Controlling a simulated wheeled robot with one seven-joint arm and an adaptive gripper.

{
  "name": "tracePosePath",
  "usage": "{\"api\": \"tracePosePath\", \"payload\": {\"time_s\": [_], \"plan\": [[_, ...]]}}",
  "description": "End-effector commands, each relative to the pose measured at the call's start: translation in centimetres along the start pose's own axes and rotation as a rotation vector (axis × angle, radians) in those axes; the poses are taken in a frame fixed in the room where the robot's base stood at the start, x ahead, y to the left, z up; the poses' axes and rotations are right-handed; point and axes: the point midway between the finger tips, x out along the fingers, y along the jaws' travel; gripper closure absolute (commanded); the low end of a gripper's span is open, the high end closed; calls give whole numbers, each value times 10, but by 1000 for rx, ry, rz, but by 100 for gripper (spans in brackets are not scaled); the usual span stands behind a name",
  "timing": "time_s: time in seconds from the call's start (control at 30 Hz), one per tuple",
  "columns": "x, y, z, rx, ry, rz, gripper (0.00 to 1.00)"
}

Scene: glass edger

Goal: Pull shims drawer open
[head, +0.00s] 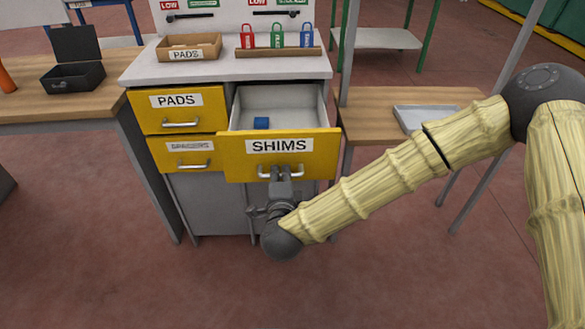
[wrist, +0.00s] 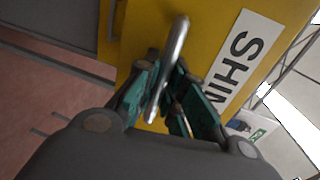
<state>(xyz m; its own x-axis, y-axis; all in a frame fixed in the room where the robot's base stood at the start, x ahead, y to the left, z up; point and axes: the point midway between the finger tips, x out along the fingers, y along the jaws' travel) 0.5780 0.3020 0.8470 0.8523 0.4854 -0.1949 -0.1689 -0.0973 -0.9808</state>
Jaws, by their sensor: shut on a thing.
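My gripper (head: 284,172) is at the handle, in front of the drawer. In the wrist view my gripper (wrist: 168,92) has its green-padded fingers on either side of the bar, shut on it. Part of the handle is hidden by the fingers.
Closed PADS (head: 180,117) and SPACERS (head: 170,157) drawers are to the left. A PADS box (head: 188,47) and several coloured padlocks (head: 277,37) stand on top. A wooden side table (head: 375,100) with a grey tray (head: 410,116) is to the right. The floor in front is clear.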

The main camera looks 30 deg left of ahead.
Motion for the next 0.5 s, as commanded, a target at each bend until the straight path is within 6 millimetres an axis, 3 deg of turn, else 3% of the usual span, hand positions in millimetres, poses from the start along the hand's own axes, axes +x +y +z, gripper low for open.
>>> {"api": "tracePosePath", "payload": {"time_s": [0.37,0.4,0.5], "plan": [[-2,0,2,0,-3,0,100],[-2,0,2,0,-3,0,87],[-2,0,1,0,-2,0,69]]}}
